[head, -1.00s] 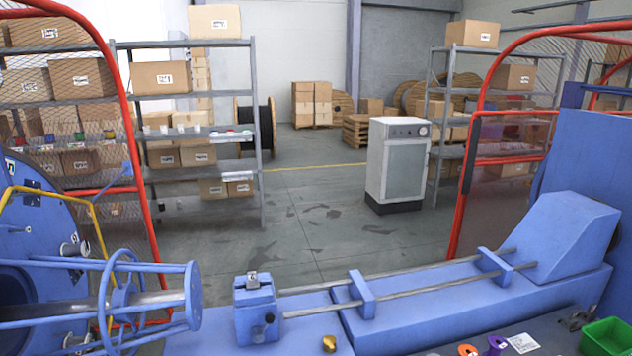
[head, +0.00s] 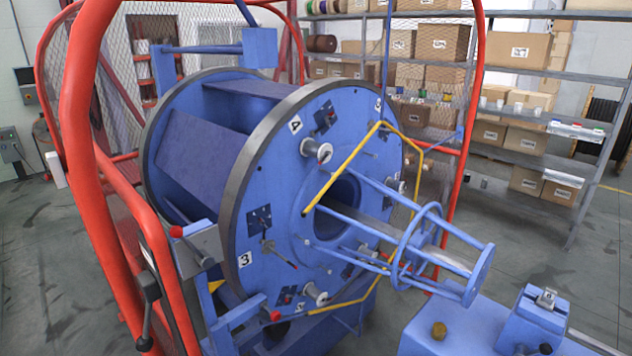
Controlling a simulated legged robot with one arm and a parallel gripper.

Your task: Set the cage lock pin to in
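The blue cage (head: 270,235) of the strander fills the middle of the head view, with numbered plates such as 3 and 4 on its round face. A grey block with a red-tipped handle (head: 178,232) sits beside the cage's rim at lower left. It may be the cage lock pin, but I cannot tell for sure, nor whether it is in or out. Another red-tipped lever (head: 274,315) shows at the cage's lower edge. My gripper is not in view.
A red guard frame (head: 85,130) stands close at left, with a black-handled lever (head: 147,300) near it. Another red guard post (head: 470,110) stands behind the cage. Shelves with boxes (head: 440,45) are at the back. Open floor (head: 590,260) shows at right.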

